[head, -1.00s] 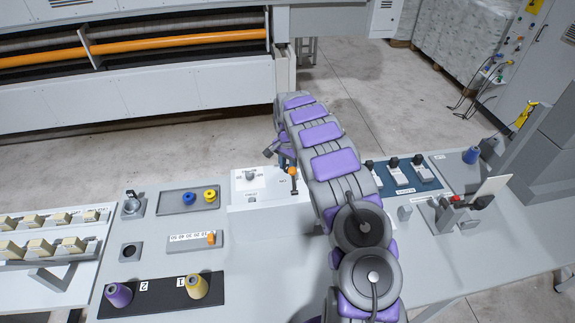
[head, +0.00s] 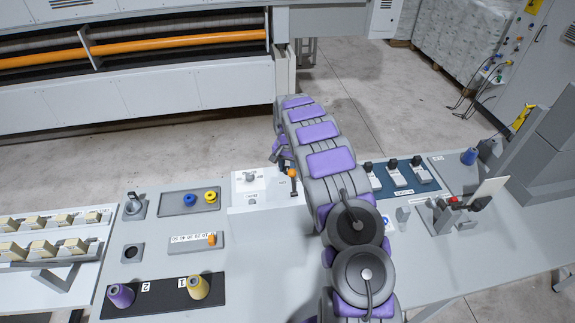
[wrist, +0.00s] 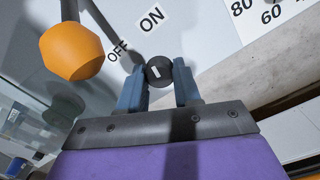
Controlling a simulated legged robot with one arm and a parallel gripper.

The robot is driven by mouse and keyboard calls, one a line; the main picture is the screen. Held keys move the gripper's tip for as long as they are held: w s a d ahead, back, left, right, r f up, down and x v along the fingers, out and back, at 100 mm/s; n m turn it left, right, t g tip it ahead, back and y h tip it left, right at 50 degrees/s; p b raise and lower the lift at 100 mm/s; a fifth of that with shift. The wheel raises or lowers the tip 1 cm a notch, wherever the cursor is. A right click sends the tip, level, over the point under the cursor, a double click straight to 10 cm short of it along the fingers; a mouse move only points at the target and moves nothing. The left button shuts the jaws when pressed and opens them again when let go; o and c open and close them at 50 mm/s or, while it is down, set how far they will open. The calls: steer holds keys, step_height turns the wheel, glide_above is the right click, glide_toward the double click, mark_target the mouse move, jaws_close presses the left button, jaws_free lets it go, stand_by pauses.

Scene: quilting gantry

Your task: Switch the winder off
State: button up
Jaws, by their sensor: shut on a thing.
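The winder's black round switch knob (wrist: 158,70), with a short white mark, sits between the two blue fingers of my gripper (wrist: 161,80) in the wrist view. My gripper is shut on it. The OFF label (wrist: 118,50) lies up and left of the knob and the ON label (wrist: 152,18) straight above it. The white mark is slightly tilted; I cannot tell surely which label it faces. In the head view my gripper (head: 279,157) is at the far edge of the bench, partly hidden by my arm, and the knob is not visible there.
An orange-tipped lever (wrist: 72,45) stands close left of the knob; it also shows in the head view (head: 292,172). A white dial panel (head: 250,184) is to its left. Thread cones (head: 121,296) and a blue switch panel (head: 400,178) are on the bench.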

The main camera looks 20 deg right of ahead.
mark_target(288, 168)
steer(key=n+p, duration=0.1)
steer(key=n, duration=0.3)
steer(key=shift+n+p, duration=0.8)
steer(key=shift+n, duration=1.5)
steer(key=o, duration=1.1)
steer(key=shift+c, duration=0.2)
step_height(288, 168, up, 17)
steer(key=shift+p, duration=0.35)
